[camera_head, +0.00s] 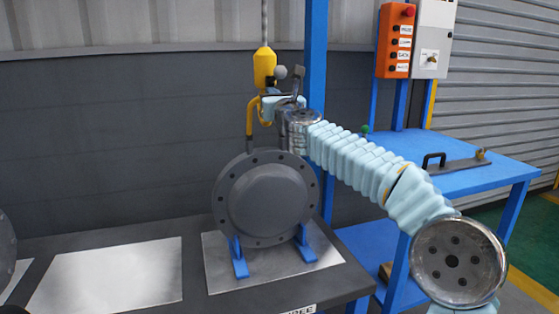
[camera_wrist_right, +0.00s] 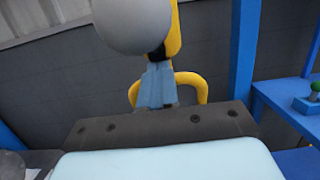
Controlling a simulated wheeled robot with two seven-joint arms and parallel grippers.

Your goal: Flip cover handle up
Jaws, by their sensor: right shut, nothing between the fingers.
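The grey round cover (camera_head: 267,198), with bolt holes around its rim, stands upright on blue feet (camera_head: 239,258). My right gripper (camera_head: 268,108) is above it, beside a yellow hook (camera_head: 250,118). Its light-blue fingers are shut and empty; in the right wrist view the closed fingers (camera_wrist_right: 157,85) lie in front of the yellow hook (camera_wrist_right: 190,87). A pale grey ball (camera_head: 281,72) is above the gripper and looms large in the wrist view (camera_wrist_right: 133,20); I cannot tell what it is fixed to. No handle is clearly visible on the cover. My left gripper is out of view.
A yellow hoist body (camera_head: 264,68) hangs above the cover. A blue table (camera_head: 480,180) at right bears a plate with a black handle (camera_head: 434,160). A blue post (camera_head: 316,60) rises behind my arm. A bare metal sheet (camera_head: 110,275) lies to the left.

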